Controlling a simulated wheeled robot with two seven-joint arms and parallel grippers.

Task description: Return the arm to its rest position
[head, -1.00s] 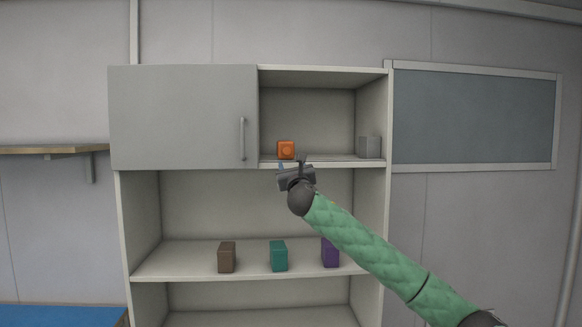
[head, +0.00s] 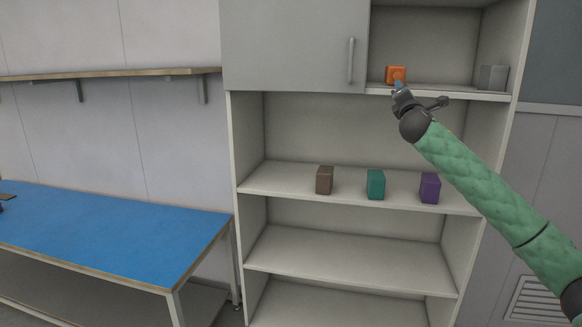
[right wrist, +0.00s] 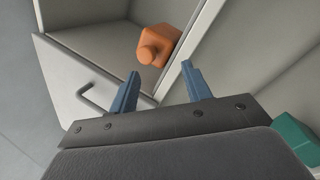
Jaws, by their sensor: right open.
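My right arm, in a green quilted sleeve, reaches up from the lower right in the head view. Its gripper (head: 399,86) is in front of the cabinet's upper shelf edge, just below an orange block (head: 395,75). In the right wrist view the two blue fingers (right wrist: 159,90) are spread apart with nothing between them. The orange block with its round knob (right wrist: 157,46) sits beyond the fingertips, apart from them. My left gripper is in neither view.
The cabinet (head: 340,226) has a grey door (head: 290,42) closed at upper left. A grey block (head: 492,77) stands on the upper shelf. Brown (head: 324,180), teal (head: 375,184) and purple (head: 429,188) blocks stand below. A blue-topped table (head: 110,232) is at left under a wall shelf (head: 110,73).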

